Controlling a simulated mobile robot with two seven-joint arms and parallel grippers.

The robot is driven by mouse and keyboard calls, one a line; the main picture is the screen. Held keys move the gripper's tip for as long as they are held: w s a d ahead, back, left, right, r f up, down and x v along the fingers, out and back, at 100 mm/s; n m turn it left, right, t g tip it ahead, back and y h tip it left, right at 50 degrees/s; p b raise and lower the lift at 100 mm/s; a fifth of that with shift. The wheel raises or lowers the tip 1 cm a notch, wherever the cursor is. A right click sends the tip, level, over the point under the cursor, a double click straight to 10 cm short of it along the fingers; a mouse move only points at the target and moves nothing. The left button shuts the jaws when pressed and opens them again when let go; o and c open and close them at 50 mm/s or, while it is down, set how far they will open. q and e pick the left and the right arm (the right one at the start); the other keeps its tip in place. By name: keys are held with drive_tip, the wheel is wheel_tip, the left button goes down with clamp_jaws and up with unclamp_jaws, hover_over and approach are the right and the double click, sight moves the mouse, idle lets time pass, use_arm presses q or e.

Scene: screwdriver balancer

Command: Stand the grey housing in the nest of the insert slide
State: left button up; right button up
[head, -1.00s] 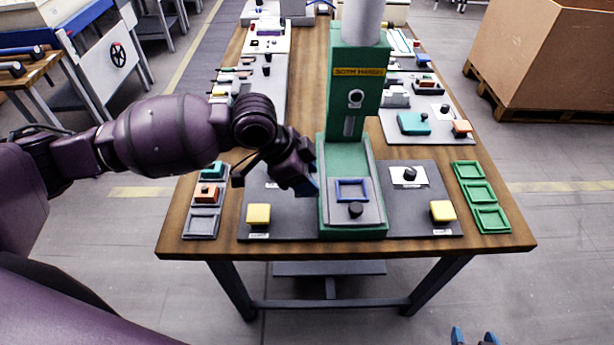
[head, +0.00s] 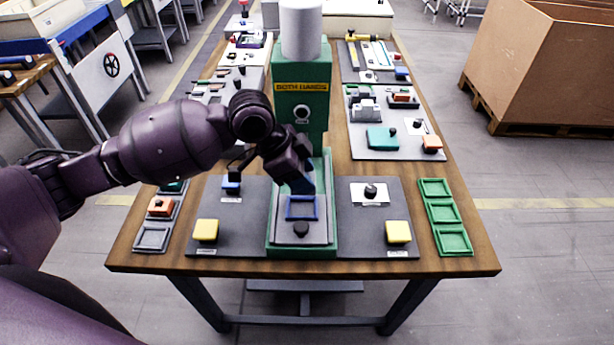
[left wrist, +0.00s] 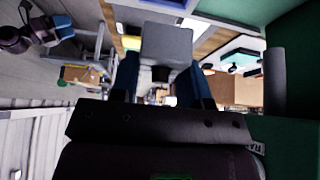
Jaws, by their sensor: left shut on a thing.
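My left gripper (head: 303,184) hangs over the insert slide at the foot of the green press, just behind the nest. In the left wrist view its blue fingers (left wrist: 160,84) are shut on the grey housing (left wrist: 166,45), a plain grey block. The housing is hidden by the gripper in the head view. The nest (head: 302,217) is a blue square frame on the grey insert slide (head: 283,236), and its visible inside is empty. A black knob (head: 301,229) stands in front of it. I cannot tell the housing's height above the slide. My right gripper is not in view.
The green press (head: 301,90) column rises right behind the gripper. Yellow buttons (head: 206,230) and (head: 398,232) flank the slide. A tray with an orange part (head: 160,206) is at left, green trays (head: 442,213) at right. A blue knob (head: 231,186) stands left of the press.

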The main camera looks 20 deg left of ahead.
use_arm(q)
drive_tip(key=shift+a+f, duration=0.1)
drive_tip(key=shift+f, duration=0.1)
drive_tip(key=shift+s+a+f, duration=0.1)
drive_tip(key=shift+a+f, duration=0.05)
drive_tip(key=shift+f, duration=0.1)
drive_tip(key=shift+f+b, duration=0.75)
drive_tip(key=shift+b, duration=0.2)
drive_tip(key=shift+f+b, duration=0.8)
drive_tip(key=shift+f, duration=0.15)
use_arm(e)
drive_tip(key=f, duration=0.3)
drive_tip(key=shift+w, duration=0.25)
use_arm(q)
drive_tip(key=shift+f, duration=0.4)
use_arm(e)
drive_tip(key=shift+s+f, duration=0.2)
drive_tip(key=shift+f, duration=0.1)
use_arm(q)
drive_tip(key=shift+f, duration=0.2)
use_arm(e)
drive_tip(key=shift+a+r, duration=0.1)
use_arm(q)
drive_tip(key=shift+f, duration=0.75)
